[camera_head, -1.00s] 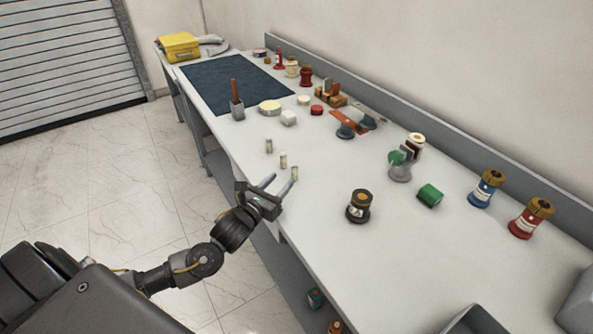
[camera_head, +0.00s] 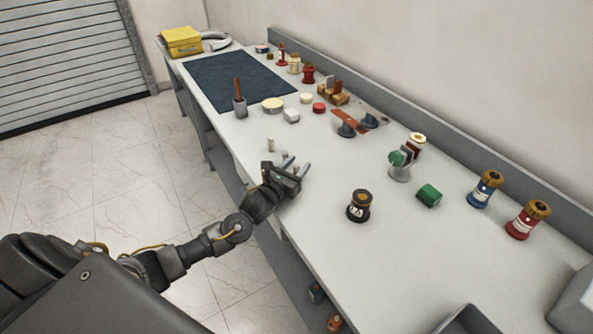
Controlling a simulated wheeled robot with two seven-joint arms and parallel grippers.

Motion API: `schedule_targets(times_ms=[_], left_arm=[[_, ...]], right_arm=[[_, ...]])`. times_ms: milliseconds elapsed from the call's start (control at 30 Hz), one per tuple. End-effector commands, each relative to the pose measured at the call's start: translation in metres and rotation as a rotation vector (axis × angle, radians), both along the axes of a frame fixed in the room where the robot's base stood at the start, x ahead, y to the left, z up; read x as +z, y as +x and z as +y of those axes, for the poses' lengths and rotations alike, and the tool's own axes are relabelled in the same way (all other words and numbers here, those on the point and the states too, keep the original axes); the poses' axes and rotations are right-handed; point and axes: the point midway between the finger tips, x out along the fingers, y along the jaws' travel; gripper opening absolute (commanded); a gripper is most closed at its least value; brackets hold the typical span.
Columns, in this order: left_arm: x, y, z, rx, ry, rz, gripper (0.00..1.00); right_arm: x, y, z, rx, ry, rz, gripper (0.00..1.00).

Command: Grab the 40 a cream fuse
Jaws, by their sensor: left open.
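Several small pale cylindrical fuses stand in a row near the table's front edge. The far one (camera_head: 270,144) is clear in view; the nearer ones are mostly hidden by my left gripper. Labels are too small to read, so I cannot tell which is the 40 A cream fuse. My left gripper (camera_head: 298,164) is open, with its two fingers pointing away over the table where the nearer fuses stand. I cannot tell whether a fuse is between the fingers. My right gripper is not in view.
The white table (camera_head: 330,235) is clear at the front middle. A black-and-gold jar (camera_head: 359,206) and a green cylinder (camera_head: 429,195) stand right of the gripper.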

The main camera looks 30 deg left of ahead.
Motion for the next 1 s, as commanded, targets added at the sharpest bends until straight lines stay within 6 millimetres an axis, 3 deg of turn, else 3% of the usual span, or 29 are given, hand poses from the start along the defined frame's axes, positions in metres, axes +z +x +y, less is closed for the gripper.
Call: schedule_targets(times_ms=[100,433,767,1000], left_arm=[[0.000,0.000,0.000,0.000,0.000,0.000,0.43],[0.000,-0.001,0.000,0.000,0.000,0.000,0.00],[0.002,0.000,0.000,-0.001,0.001,-0.001,0.00],[0.025,0.000,0.000,-0.001,0.001,-0.004,0.00]], right_arm=[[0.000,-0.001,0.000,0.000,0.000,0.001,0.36],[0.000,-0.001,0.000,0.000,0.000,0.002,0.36],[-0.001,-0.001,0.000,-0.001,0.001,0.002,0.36],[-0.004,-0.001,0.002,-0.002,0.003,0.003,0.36]])
